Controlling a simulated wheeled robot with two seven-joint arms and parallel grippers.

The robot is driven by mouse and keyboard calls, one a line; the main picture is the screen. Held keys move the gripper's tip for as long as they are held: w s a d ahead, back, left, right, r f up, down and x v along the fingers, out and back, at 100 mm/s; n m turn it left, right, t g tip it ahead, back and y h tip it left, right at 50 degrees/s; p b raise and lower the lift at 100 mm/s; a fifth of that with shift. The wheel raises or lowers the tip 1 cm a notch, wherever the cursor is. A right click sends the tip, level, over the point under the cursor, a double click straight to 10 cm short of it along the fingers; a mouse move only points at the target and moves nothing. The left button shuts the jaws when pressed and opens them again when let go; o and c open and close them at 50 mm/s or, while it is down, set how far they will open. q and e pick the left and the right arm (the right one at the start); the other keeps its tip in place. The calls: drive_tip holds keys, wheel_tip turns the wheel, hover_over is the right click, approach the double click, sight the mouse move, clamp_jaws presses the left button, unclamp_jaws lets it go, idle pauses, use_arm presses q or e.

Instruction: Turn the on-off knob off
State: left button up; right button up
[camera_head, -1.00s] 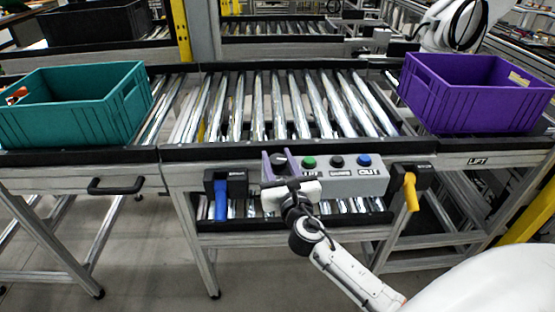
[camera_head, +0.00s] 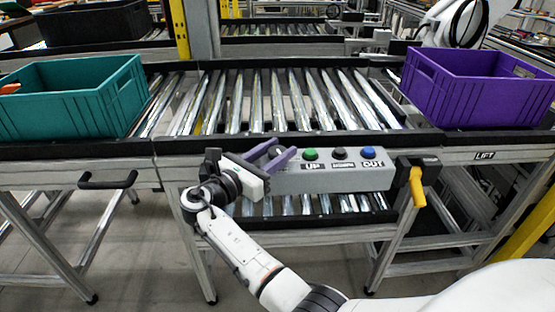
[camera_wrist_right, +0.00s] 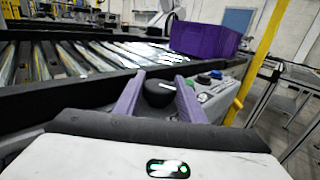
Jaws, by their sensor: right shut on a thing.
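The black on-off knob (camera_wrist_right: 159,93) sits at the left end of a grey control box (camera_head: 335,180). My right gripper (camera_head: 274,154) has its two purple fingers on either side of the knob and is shut on it. In the right wrist view the fingers (camera_wrist_right: 158,98) flank the knob, which stands upright between them. In the head view the fingers slant up to the right and mostly hide the knob. My left gripper is not in view.
Green (camera_head: 311,154), black (camera_head: 339,153) and blue (camera_head: 368,152) buttons sit right of the knob. A yellow handle (camera_head: 417,187) hangs at the box's right. A teal crate (camera_head: 75,105) and a purple crate (camera_head: 480,95) stand on the conveyor, whose middle rollers (camera_head: 290,100) are clear.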

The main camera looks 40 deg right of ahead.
drive_tip(key=m+g+b, duration=0.1)
drive_tip(key=g+b, duration=0.1)
drive_tip(key=shift+f+m+g+h, duration=0.3)
drive_tip(key=shift+m+g, duration=0.1)
drive_tip(key=shift+m+g+b, duration=0.6)
drive_tip(key=shift+g+b, duration=0.3)
drive_tip(key=shift+b, duration=0.3)
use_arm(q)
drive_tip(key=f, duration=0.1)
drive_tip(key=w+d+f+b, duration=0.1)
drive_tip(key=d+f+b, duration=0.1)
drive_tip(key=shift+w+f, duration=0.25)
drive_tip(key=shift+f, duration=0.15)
use_arm(e)
drive_tip(key=shift+r+m+g, duration=0.2)
drive_tip(key=shift+m+g, duration=0.4)
drive_tip(key=shift+g, duration=0.3)
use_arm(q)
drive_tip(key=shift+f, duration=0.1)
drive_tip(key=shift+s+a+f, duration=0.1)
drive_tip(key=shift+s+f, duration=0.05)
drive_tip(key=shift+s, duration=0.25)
use_arm(e)
drive_tip(key=shift+s, duration=0.1)
drive_tip(key=o, duration=1)
drive_tip(key=shift+o, duration=0.2)
drive_tip(key=shift+r, duration=0.1)
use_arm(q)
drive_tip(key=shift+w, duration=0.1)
